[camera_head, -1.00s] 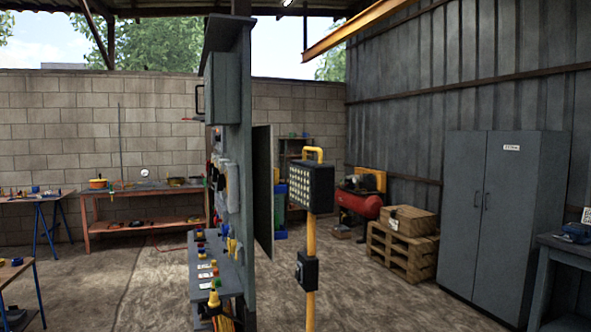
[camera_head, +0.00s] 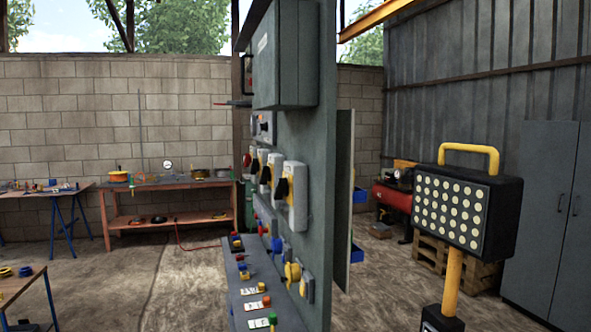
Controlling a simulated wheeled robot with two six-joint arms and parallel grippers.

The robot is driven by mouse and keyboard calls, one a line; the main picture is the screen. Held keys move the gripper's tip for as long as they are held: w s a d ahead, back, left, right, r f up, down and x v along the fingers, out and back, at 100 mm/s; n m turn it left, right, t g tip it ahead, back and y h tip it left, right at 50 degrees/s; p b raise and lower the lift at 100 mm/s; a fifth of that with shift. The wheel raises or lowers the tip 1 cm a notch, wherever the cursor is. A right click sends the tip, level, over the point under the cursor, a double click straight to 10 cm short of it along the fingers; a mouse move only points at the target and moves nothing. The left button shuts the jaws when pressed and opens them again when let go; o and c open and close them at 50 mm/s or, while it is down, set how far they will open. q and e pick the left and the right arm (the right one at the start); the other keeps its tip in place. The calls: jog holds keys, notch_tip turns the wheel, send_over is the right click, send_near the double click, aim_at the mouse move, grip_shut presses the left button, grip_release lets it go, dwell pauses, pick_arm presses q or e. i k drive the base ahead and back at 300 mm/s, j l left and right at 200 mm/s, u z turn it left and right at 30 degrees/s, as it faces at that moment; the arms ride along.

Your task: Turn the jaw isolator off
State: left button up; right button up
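A grey control panel (camera_head: 312,145) stands upright right of the centre and is seen almost edge-on. On its left-facing side is a row of pale isolator boxes (camera_head: 298,190) with black handles; I cannot tell which is the jaw isolator, nor read their positions. A larger grey box (camera_head: 287,65) with a handle is mounted above them. Blue and yellow sockets (camera_head: 293,270) sit below. A sloped desk (camera_head: 240,290) with coloured buttons and white labels juts out at the panel's foot. Neither of my grippers is in view.
A work lamp (camera_head: 455,208) on a yellow post stands close on the right. An orange bench (camera_head: 160,190) is by the block wall, and a blue-legged table (camera_head: 50,195) is at the left. The concrete floor left of the panel is open.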

aim_at(255, 165)
jog(key=i+j+z, duration=0.1)
jog(key=i+j, duration=0.75)
jog(key=i+j+z, duration=0.15)
jog(key=z, duration=0.25)
jog(key=i+j+z, duration=0.25)
jog(key=z, duration=0.2)
jog(key=i, duration=0.1)
